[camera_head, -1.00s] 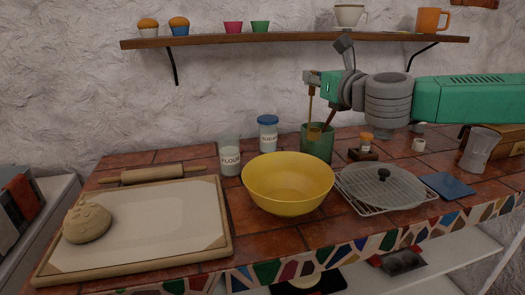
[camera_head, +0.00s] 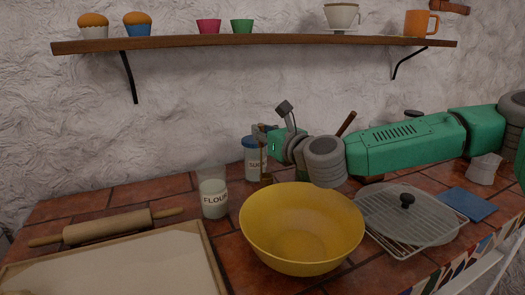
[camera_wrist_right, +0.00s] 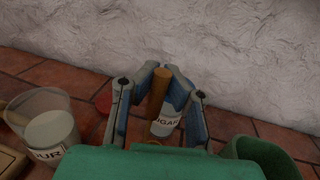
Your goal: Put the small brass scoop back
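The small brass scoop (camera_wrist_right: 158,92) stands upright between the fingers of my right gripper (camera_wrist_right: 160,80) in the right wrist view. The fingers are closed around its handle. In the head view the right gripper (camera_head: 264,133) is at the blue-lidded sugar jar (camera_head: 250,160), in front of its right side. The scoop's lower part (camera_head: 266,179) hangs below the gripper, near the counter; whether it touches is unclear. The sugar jar also shows behind the scoop in the wrist view (camera_wrist_right: 168,120). My left gripper is out of view.
The flour jar (camera_head: 214,198) stands left of the sugar jar. A yellow bowl (camera_head: 300,262) is in front. A wooden handle (camera_head: 346,123) sticks up behind my right wrist. A rolling pin (camera_head: 120,226) and a wire rack (camera_head: 440,240) flank the bowl. The shelf (camera_head: 270,41) is above.

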